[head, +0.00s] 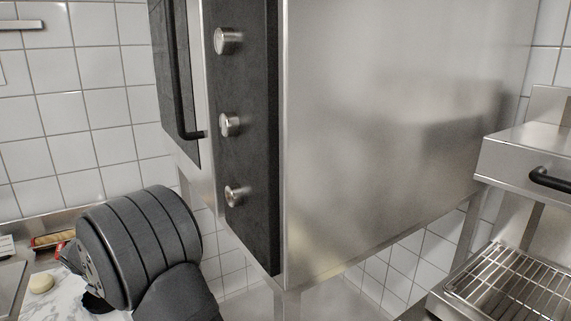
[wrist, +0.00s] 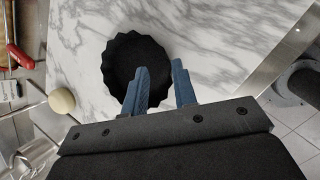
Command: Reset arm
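My gripper (wrist: 159,68) shows in the wrist view with its two blue fingers apart and nothing between them. In the head view my dark arm fills the lower left and hides the gripper.
A steel oven (head: 390,120) with several knobs takes up the head view's middle. A wire rack (head: 515,285) stands at right. A pale round item (wrist: 61,100), a red-handled tool (wrist: 20,55) and metal ware (wrist: 32,155) lie left in the wrist view.

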